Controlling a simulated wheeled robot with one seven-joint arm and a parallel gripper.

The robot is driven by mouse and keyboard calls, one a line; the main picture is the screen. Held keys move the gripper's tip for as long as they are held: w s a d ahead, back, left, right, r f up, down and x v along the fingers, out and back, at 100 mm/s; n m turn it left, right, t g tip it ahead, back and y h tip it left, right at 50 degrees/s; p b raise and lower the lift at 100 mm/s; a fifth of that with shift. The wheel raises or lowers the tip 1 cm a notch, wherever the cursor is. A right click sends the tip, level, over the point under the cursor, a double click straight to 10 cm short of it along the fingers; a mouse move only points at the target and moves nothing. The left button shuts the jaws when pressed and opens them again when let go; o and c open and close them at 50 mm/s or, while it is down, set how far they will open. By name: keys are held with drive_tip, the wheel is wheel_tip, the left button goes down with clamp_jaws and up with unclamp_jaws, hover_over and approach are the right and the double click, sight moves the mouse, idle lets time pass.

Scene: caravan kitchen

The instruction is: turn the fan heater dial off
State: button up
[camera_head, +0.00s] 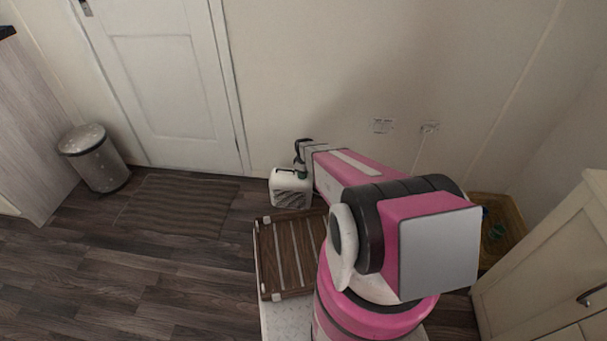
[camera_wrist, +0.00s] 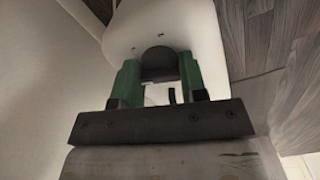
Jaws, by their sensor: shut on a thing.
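The fan heater (camera_head: 290,188) is a small white box with a dark front grille, standing on the floor by the wall. In the wrist view the heater (camera_wrist: 195,25) shows as a white rounded body filling the top. Its dark dial (camera_wrist: 158,62) sits between the green fingers of my gripper (camera_wrist: 160,80), which is shut on it. In the head view my gripper (camera_head: 300,172) is over the heater's top, and my arm comes from the right. The dial is hidden in the head view, and its setting mark cannot be read.
A slatted wooden rack (camera_head: 263,262) is beside my base. A grey bin (camera_head: 94,160) stands near the white door (camera_head: 165,85), with a dark mat (camera_head: 178,207) before it. A wooden tray (camera_head: 512,222) and a cream cabinet (camera_head: 545,270) are at right.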

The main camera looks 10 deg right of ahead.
drive_tip(key=shift+n, duration=1.7)
drive_tip(key=o, duration=0.9)
drive_tip(key=shift+o, duration=0.2)
wheel_tip(320, 180, up, 11)
